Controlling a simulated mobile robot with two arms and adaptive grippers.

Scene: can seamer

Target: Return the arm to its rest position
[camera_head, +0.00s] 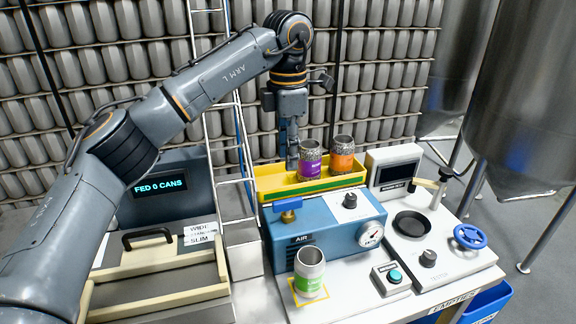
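My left arm, marked "ARM L", reaches in from the left and bends down at the wrist. My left gripper (292,162) points down at the yellow tray (325,185), just left of a purple-labelled can (310,163). I see its fingers edge-on, so their opening is unclear. Whether it touches the purple can is also unclear. An orange-labelled can (342,157) stands upright to the right in the same tray. My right gripper is not in view.
A blue air box (320,228) with a gauge (370,234) and a tester (440,245) with a blue handwheel (468,237) stand nearby. A display (160,186) reads "FED 0 CANS".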

